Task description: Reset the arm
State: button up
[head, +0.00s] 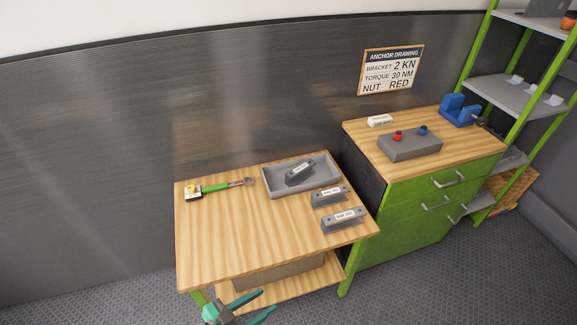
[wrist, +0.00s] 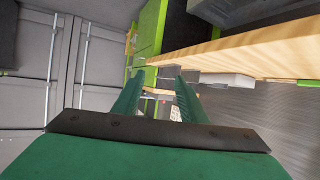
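My gripper (head: 250,306) shows at the bottom of the head view, low in front of the wooden table (head: 225,245). Its two green fingers are spread apart with nothing between them. In the wrist view my gripper (wrist: 158,88) also shows open and empty, with the tabletop's edge (wrist: 250,58) above and to the right of the fingers. The rest of my arm is out of the head view.
On the table are a green-handled wrench (head: 215,188), a grey tray (head: 268,187) holding a bracket (head: 299,173), and two more brackets (head: 330,195) (head: 344,219). A green cabinet (head: 420,205) stands right, bearing a grey block (head: 410,146) and blue vise (head: 458,110). Floor is clear front right.

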jog(key=s+a+f+n+t+y, duration=0.1)
jog(key=s+a+f+n+y, duration=0.2)
jog(key=s+f+n+y, duration=0.55)
jog(key=s+d+r+t, duration=0.2)
jog(key=s+d+r, duration=0.3)
jog(key=r, duration=0.3)
jog(key=s+d+r+n+t+y, duration=0.1)
jog(key=s+d+r+t, duration=0.2)
jog(key=s+d+r, duration=0.3)
notch_tip(320, 180, up, 2)
jog(key=shift+s, duration=0.55)
